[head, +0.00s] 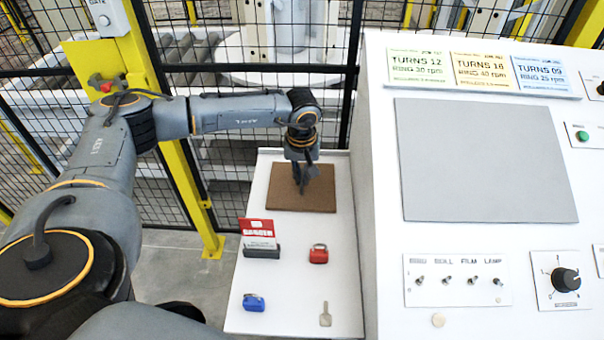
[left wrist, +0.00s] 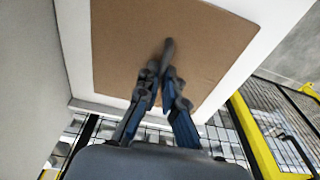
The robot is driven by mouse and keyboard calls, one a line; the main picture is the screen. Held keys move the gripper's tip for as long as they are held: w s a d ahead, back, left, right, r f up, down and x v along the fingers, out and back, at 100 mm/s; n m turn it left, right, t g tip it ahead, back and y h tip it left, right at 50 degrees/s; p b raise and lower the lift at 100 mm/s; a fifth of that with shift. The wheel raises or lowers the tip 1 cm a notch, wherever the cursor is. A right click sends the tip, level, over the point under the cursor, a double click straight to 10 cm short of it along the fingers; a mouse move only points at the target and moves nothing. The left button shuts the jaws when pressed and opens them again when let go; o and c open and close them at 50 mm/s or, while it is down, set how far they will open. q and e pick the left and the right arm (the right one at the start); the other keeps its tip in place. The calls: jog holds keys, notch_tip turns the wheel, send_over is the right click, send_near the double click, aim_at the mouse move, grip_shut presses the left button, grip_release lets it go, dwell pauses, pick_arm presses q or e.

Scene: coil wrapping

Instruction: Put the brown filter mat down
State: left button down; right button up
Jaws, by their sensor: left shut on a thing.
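The brown filter mat (head: 285,200) is a flat brown rectangle at the back of the white shelf (head: 290,300). It lies level there, on the shelf or very close above it; I cannot tell which. In the left wrist view the mat (left wrist: 125,45) fills the upper middle, with white shelf around it. My left gripper (head: 303,180) points down at the middle of the mat. Its fingers (left wrist: 165,75) are closed together on a small dark piece at the mat's middle, partly hidden by the fingers. My right gripper is not in view.
On the shelf in front of the mat are a red-and-white danger sign (head: 258,235), a red padlock (head: 318,254), a blue padlock (head: 253,302) and a key (head: 325,314). The white control panel (head: 480,240) rises on the right. A black mesh fence (head: 190,60) stands behind.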

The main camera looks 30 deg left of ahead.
aim_at(302, 182)
pick_arm(q)
jog(key=c, duration=1.5)
grip_release()
jog(key=shift+r, duration=0.4)
jog(key=r+b, duration=0.1)
jog(key=r, duration=0.2)
jog(key=s+r+b, duration=0.1)
jog(key=r, duration=0.3)
jog(key=r+b, duration=0.1)
jog(key=r, duration=0.3)
jog(key=shift+s+d+r, duration=0.15)
jog(key=shift+d, duration=0.25)
